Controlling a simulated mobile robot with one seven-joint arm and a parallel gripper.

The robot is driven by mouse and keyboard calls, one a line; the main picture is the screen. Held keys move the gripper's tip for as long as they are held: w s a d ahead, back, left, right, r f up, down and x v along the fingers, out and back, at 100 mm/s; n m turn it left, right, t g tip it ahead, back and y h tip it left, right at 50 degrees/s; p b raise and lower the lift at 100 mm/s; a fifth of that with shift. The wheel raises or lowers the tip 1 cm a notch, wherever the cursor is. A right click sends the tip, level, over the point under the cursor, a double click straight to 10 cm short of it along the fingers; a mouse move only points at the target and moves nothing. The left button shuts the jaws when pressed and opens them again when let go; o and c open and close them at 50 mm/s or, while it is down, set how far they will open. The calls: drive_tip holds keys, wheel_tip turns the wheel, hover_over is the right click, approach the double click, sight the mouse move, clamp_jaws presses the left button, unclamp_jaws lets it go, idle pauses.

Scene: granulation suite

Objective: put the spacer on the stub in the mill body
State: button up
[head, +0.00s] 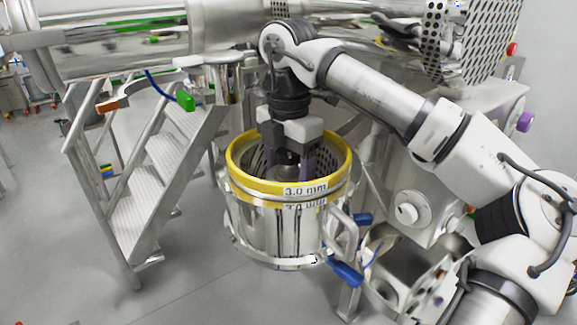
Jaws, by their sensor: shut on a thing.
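The mill body (285,235) is a shiny round steel vessel. A yellow ring (262,186) marked "3.0 mm" sits around its top, with perforated screen wall inside. My gripper (285,160) points straight down into the open top, near the middle. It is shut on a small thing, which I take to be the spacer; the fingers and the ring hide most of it. A grey rounded part shows low between the fingers, and I cannot tell whether it is the spacer or the stub. The stub is not clearly visible, nor whether anything touches it.
Blue-handled clamps (345,272) stick out at the vessel's right front. Steel steps (150,190) stand to the left. A large steel machine (110,40) spans the back, and a box with a white knob (408,208) stands at right. Floor at the front left is clear.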

idle(0.3)
drive_tip(key=o, duration=1.1)
drive_tip(key=shift+r, duration=0.1)
wheel_tip(320, 180, up, 12)
drive_tip(key=shift+r, duration=0.1)
drive_tip(key=shift+r+p, duration=0.75)
drive_tip(key=shift+p, duration=0.3)
drive_tip(key=shift+f, duration=0.1)
